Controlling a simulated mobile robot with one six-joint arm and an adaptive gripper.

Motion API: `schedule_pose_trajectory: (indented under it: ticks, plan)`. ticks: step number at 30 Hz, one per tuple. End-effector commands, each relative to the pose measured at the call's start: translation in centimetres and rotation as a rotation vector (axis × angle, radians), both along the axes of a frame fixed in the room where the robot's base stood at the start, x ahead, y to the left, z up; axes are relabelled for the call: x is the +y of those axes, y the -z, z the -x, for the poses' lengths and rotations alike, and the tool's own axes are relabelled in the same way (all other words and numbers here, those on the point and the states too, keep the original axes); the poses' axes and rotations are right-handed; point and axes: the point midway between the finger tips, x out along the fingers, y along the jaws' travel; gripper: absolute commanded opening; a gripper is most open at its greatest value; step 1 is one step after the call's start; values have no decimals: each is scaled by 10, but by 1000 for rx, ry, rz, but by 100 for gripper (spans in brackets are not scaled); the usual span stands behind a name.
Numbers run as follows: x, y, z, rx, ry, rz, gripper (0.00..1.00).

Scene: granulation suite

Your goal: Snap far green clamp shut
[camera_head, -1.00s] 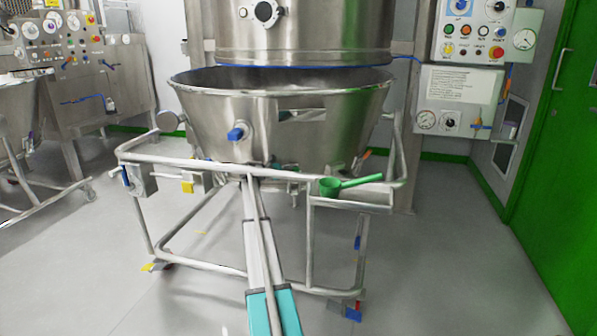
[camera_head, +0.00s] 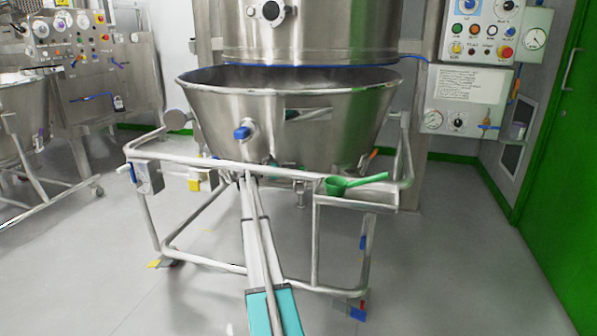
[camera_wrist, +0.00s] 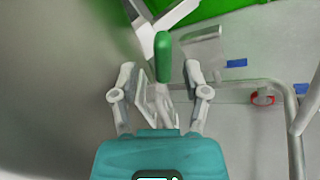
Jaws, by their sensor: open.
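The green clamp handle (camera_wrist: 163,56) shows in the wrist view, upright in the picture, joined to pale metal clamp arms (camera_wrist: 147,36). My gripper (camera_wrist: 160,74) is open, with one finger on each side of the handle's lower end and visible gaps between. I cannot tell whether the handle lies at the depth of the fingertips. In the head view my arm reaches forward under the steel bowl (camera_head: 340,125), and my gripper is hidden there. I cannot make out the far clamp in the head view.
The bowl wall (camera_wrist: 50,80) fills the left of the wrist view. A trolley rail (camera_wrist: 285,95) curves at right. In the head view, a green scoop (camera_head: 338,186) lies on the trolley shelf. An orange handle (camera_head: 372,155) shows behind. Floor in front is open.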

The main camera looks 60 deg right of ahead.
Motion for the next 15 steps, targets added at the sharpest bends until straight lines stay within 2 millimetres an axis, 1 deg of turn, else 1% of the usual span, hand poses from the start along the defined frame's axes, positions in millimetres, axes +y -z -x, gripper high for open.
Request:
schedule_pose_trajectory:
  ticks: [1,3,9,15]
  plan:
    - [4,0,-6,0,-1,0,60]
    - [9,0,-12,0,-1,0,60]
    - [20,0,-27,1,-2,1,60]
    - [24,0,-32,0,-1,0,60]
